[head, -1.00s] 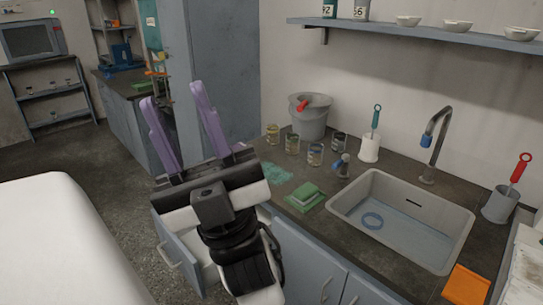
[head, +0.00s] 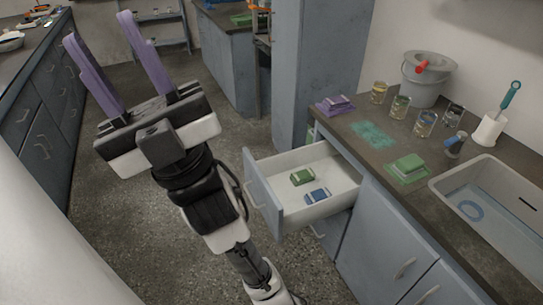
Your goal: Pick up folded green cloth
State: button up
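A folded green cloth (head: 408,164) sits on a flat green cloth or mat (head: 404,177) on the dark counter, just left of the sink. Another small green folded item (head: 302,177) lies in the open drawer beside a blue one (head: 317,196). I cannot tell which green item the task means. My gripper (head: 94,32) is raised at the upper left, over the floor and well left of both. Its two purple fingers stand wide apart with nothing between them.
The open drawer (head: 264,192) juts out from the cabinet below the counter. On the counter are a purple folded cloth (head: 336,103), several glass jars, a grey bucket (head: 426,78), a brush in a white holder (head: 489,130) and the sink (head: 447,185). Floor left of the drawer is clear.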

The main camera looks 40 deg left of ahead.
aim_at(301, 178)
jog(key=u, duration=0.75)
jog(key=i+z, duration=0.25)
jog(key=i, duration=1)
